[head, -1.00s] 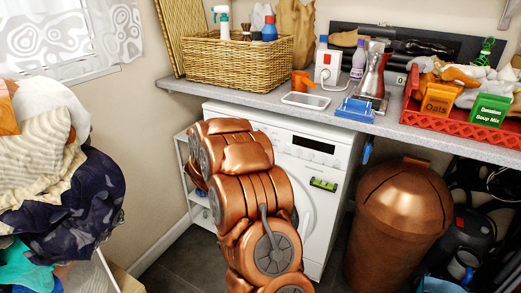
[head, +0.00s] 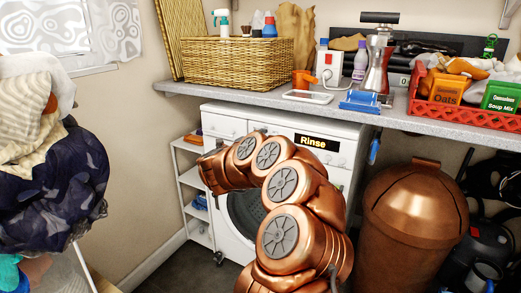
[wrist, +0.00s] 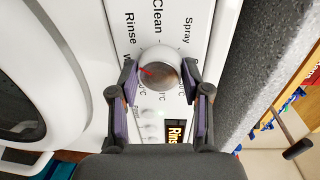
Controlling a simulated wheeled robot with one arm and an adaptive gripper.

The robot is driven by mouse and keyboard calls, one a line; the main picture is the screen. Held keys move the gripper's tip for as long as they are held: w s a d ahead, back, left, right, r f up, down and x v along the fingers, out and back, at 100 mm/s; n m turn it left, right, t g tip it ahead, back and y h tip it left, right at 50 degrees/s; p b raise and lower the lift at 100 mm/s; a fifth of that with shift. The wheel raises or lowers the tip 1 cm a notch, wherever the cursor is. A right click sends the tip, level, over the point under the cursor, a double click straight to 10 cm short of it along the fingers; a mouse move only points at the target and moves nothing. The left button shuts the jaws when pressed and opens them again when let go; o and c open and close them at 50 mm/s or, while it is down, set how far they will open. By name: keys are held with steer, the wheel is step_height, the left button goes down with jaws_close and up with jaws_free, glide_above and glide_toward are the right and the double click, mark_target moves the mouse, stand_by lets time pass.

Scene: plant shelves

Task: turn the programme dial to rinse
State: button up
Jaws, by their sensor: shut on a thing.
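The washing machine (head: 222,122) is white and stands under the counter. Its display (head: 317,142) is lit and reads "Rinse"; part of the same display (wrist: 174,132) shows in the wrist view. The programme dial (wrist: 158,70) is a round white knob with a greyish face and a red pointer mark, which points up and left toward the printed "Rinse" side. My gripper (wrist: 158,76) has one finger on each side of the dial and is shut on it. In the head view my arm hides the dial and the gripper.
A grey counter (head: 235,103) runs above the machine, with a wicker basket (head: 235,62), a blue tool and a red crate (head: 432,112) on it. A copper bin (head: 415,215) stands to the right. A laundry pile (head: 50,180) is at left.

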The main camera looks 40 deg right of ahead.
steer(key=shift+m+b, duration=0.75)
steer(key=shift+m, duration=0.15)
steer(key=o, duration=1.2)
steer(key=shift+c, duration=0.2)
steer(key=v, duration=1.2)
steer(key=shift+s, duration=0.15)
